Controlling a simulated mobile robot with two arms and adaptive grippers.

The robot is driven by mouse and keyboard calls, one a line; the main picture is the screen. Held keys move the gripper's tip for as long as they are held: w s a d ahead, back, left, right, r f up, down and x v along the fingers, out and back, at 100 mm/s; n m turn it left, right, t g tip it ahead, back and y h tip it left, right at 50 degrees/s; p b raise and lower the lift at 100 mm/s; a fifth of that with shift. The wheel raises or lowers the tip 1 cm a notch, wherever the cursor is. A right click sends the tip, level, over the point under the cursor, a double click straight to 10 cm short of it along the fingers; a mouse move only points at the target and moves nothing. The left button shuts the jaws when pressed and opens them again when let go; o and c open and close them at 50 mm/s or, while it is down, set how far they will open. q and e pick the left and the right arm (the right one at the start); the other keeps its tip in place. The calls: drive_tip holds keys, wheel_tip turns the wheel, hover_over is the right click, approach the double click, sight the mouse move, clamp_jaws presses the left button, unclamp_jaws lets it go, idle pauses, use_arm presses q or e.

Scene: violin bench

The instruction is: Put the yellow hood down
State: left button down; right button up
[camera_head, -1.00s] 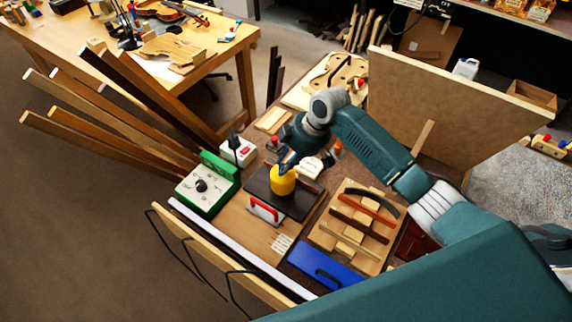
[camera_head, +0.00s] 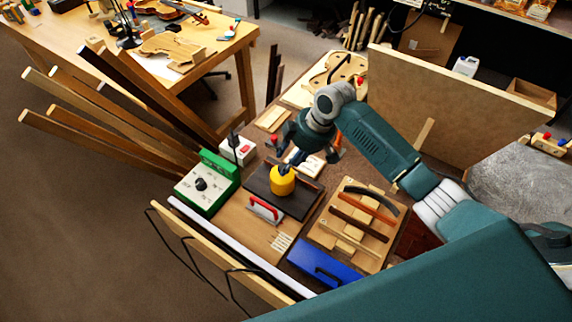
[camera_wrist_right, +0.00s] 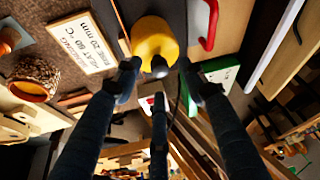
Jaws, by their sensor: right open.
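The yellow hood (camera_head: 282,181) stands upright on the dark plate (camera_head: 305,203) on the bench. In the right wrist view the hood (camera_wrist_right: 155,40) shows at the top middle, just beyond the fingertips. My right gripper (camera_head: 291,163) is open, its fingers spread just above and behind the hood. In the right wrist view the fingers (camera_wrist_right: 160,82) stand apart with nothing held between them. I cannot tell whether a finger touches the hood. My left gripper is not in view.
A red-handled tool (camera_head: 265,209) stands at the plate's front edge. A green control box (camera_head: 207,184) and a white switch box (camera_head: 239,150) are to the left. A wooden rack (camera_head: 358,222) and a blue case (camera_head: 325,263) are to the right and front. Wooden strips lean at the left.

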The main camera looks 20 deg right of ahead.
drive_tip(key=b+v, duration=0.1)
drive_tip(key=v, duration=0.8)
drive_tip(key=shift+s, duration=0.1)
